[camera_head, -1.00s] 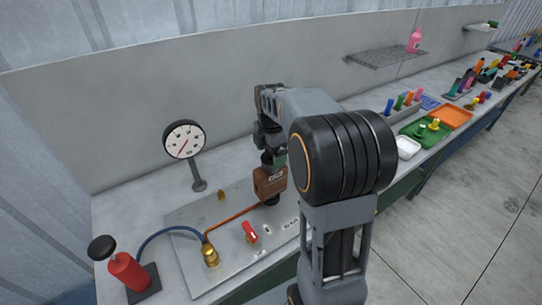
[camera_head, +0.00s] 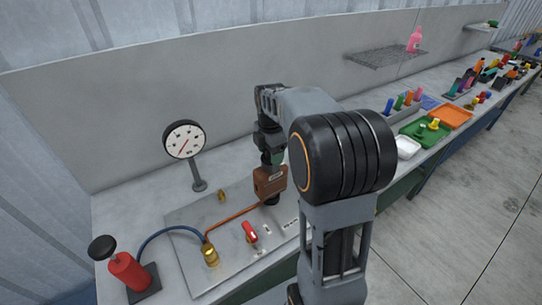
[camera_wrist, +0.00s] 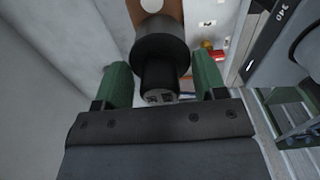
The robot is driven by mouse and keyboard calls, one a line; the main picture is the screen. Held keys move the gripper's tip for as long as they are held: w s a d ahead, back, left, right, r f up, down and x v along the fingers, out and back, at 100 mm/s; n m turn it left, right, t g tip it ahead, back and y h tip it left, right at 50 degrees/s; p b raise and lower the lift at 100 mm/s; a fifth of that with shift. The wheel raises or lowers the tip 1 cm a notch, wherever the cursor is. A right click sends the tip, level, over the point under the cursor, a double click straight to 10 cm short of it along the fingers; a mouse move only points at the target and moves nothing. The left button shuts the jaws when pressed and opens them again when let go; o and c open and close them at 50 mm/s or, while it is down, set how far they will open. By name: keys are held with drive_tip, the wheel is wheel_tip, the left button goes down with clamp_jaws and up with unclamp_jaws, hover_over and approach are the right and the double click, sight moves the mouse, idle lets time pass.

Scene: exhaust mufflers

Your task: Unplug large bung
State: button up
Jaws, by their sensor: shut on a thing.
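A black stepped bung (camera_wrist: 160,50) sits in the middle of the wrist view, its wide part against a brown block and its narrower end towards my gripper. My gripper (camera_wrist: 161,66) has green fingers on either side of the bung and is shut on it. The brown block (camera_head: 269,182) stands above the metal plate, with a black part below it. In the head view my gripper (camera_head: 277,158) is at the block's top; my arm hides most of it and the bung there.
A metal plate (camera_head: 190,235) carries a red valve handle (camera_head: 250,232), a brass fitting (camera_head: 210,256) and a copper pipe running to the block. A dial gauge (camera_head: 184,139) stands behind. A red hand pump (camera_head: 128,271) is at front left. Trays with coloured parts lie at right.

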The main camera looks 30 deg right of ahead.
drive_tip(key=shift+r, duration=0.25)
drive_tip(key=shift+c, duration=0.2)
drive_tip(key=shift+r+p, duration=2.55)
drive_tip(key=shift+r, duration=0.25)
